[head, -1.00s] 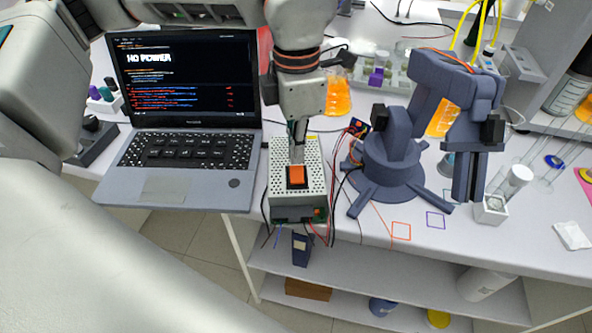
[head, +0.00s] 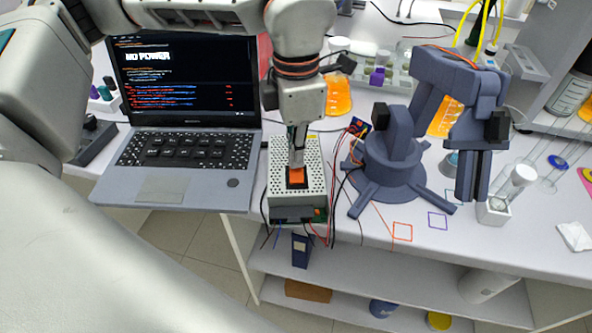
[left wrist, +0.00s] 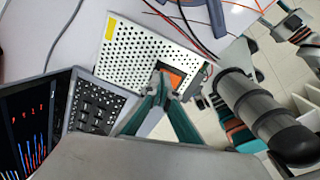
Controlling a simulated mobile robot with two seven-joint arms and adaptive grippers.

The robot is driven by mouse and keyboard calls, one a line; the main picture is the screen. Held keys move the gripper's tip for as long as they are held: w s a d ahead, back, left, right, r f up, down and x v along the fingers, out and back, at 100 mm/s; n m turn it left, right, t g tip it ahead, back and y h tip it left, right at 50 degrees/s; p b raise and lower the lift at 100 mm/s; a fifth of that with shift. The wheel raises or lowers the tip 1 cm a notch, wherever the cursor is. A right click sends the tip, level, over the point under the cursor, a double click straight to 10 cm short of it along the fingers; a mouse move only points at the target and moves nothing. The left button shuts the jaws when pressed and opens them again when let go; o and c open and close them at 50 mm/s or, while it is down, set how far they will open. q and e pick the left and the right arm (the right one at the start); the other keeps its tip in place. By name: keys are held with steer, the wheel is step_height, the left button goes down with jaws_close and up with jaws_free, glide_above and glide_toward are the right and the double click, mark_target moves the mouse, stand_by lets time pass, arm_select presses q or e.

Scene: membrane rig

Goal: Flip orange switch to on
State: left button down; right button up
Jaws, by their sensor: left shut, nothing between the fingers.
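The orange switch (head: 297,176) sits in a dark frame on top of a white perforated power box (head: 312,203) at the table's front edge. My left gripper (head: 297,163) is shut and empty, pointing down with its fingertips at the switch's back edge. In the left wrist view, the gripper fingertips (left wrist: 160,84) overlap part of the orange switch (left wrist: 174,78). They look in contact with it, but I cannot be sure. The laptop (head: 188,110) beside the box shows "NO POWER". My right gripper is not in view.
A small dark blue robot arm (head: 388,165) stands right of the box. Red and black wires (head: 335,190) run between them. The laptop is close on the left. Orange flasks (head: 338,95) and a vial rack stand behind. A lower shelf (head: 400,285) lies under the table.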

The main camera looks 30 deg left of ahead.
arm_select(q)
steer(key=shift+f, duration=0.45)
steer(key=shift+r+p, duration=2)
steer(key=shift+r, duration=1.6)
steer(key=shift+f, duration=0.1)
